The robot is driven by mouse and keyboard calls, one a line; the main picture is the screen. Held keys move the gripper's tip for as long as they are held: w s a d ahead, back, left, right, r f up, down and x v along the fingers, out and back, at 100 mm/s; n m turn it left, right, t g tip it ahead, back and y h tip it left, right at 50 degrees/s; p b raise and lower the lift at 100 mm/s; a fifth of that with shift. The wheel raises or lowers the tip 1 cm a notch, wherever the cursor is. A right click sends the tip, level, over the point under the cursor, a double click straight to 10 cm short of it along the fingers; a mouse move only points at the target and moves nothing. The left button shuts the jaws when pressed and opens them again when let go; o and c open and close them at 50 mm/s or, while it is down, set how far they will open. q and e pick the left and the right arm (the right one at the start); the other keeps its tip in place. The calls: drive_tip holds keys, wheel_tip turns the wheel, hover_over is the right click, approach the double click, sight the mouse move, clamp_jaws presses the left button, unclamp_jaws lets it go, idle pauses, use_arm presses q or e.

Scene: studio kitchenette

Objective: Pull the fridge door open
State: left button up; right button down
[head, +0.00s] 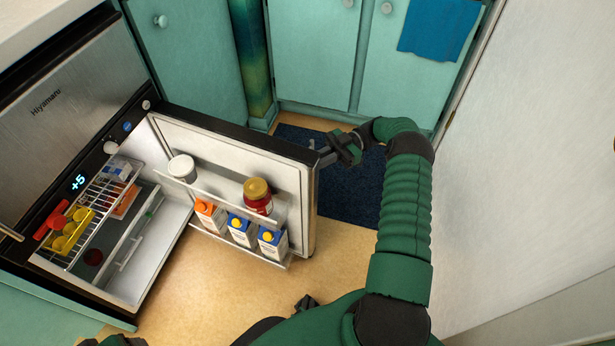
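The fridge door (289,168) stands wide open, swung out from the fridge (165,225) on the left. Its inner side faces me, with a jar and several cartons on its shelves. My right gripper (328,155) is at the door's free edge, at a handle on the outer side. The fingers are small and partly dark there, and I cannot tell whether they close on the handle. My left gripper is not clearly visible; only dark and green parts of my body show at the bottom edge.
The fridge interior holds a wire shelf (95,205) with a yellow egg holder (70,232) and other food. Teal cabinets (315,50) stand at the back. A dark blue mat (350,190) lies behind the door. A pale wall (530,150) bounds the right. Tan floor (215,270) is clear before the fridge.

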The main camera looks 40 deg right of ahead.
drive_tip(key=shift+w+d, duration=0.3)
drive_tip(key=shift+d, duration=0.05)
drive_tip(key=c, duration=1.5)
unclamp_jaws()
